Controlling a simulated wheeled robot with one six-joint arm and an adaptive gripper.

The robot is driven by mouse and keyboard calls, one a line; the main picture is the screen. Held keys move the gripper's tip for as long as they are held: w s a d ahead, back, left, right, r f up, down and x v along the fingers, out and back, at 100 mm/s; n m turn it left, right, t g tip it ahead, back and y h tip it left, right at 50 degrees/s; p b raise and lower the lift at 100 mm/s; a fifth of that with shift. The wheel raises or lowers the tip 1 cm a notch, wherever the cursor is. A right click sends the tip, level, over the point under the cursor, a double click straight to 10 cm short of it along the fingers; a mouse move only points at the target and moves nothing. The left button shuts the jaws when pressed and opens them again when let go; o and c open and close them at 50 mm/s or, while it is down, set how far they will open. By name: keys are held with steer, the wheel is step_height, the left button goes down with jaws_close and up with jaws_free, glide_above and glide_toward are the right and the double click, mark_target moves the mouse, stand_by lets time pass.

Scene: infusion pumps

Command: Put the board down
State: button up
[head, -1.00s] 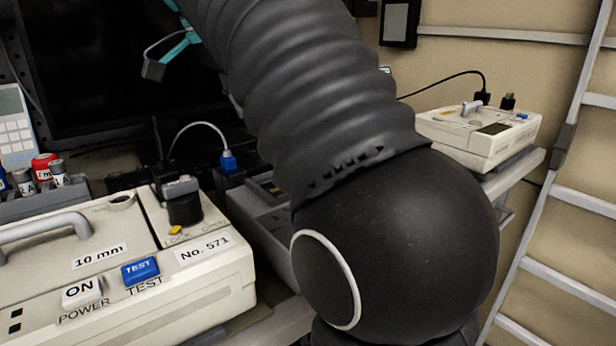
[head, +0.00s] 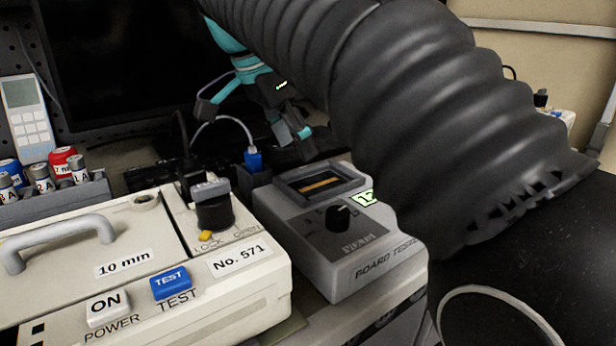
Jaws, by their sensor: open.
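My gripper (head: 254,121) is at the upper middle in front of the dark screen, with its teal and black fingers spread apart. I see nothing held between them. The grey board tester (head: 345,262) stands right of the middle, with a black knob and a small green display. Its top has a dark-framed recess (head: 318,184) with an orange-gold strip inside; I cannot tell whether this strip is part of a board. No loose board can be made out. My gripper is above and behind the tester, apart from it.
A cream pump (head: 140,290) marked No. 571 fills the lower left, with handle, lock knob and TEST button. A battery tray (head: 60,200) and a grey meter (head: 27,115) are at the left. A blue-plugged cable (head: 253,159) stands behind the tester.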

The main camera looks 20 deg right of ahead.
steer(key=shift+x, duration=2.8)
jaws_close()
